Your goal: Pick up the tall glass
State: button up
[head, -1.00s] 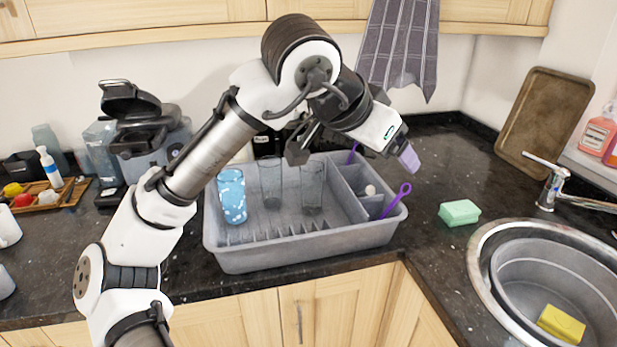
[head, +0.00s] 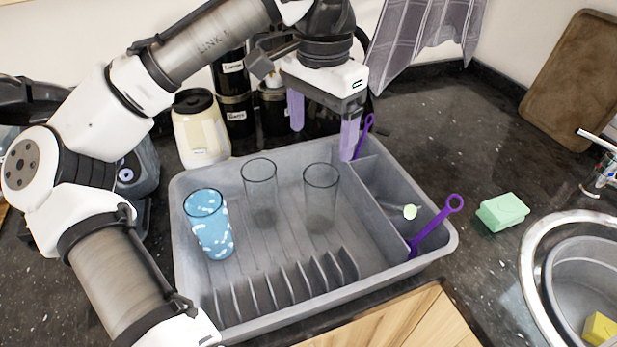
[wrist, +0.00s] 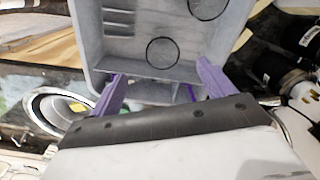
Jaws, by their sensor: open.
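Two clear tall glasses stand upright in the grey dish rack (head: 190,290), a left one (head: 260,195) and a right one (head: 320,200). Which one the task means I cannot tell. In the wrist view, the right glass (wrist: 162,52) shows as a dark rim between and beyond my fingers, and the left glass (wrist: 207,8) is cut by the top edge. A blue glass with white spots (head: 210,228) stands at the rack's left. My gripper (head: 322,142) is open and empty, pointing down above the rack's back edge, behind the right glass and apart from it.
Purple-handled utensils (head: 432,228) stick up from the right compartments. Slotted dividers (head: 285,290) line the rack's front. A cream jar (head: 200,130) and black canisters (head: 233,98) stand behind. A green sponge (head: 502,211) and the sink (head: 535,270) are at right.

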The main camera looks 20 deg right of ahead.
aim_at(321, 188)
notch_tip(321, 188, down, 8)
jog(key=shift+w+r+p, duration=0.1)
jog(key=shift+p, duration=0.25)
jog(key=shift+w+d+f+p, duration=0.15)
jog(key=shift+f+p, duration=0.25)
jog(key=shift+f, duration=1.1)
jog(key=shift+d+f+p, duration=0.15)
jog(key=shift+f+p, duration=0.2)
jog(key=shift+f, duration=1.1)
jog(key=c, duration=1.2)
jog(key=shift+r, duration=0.15)
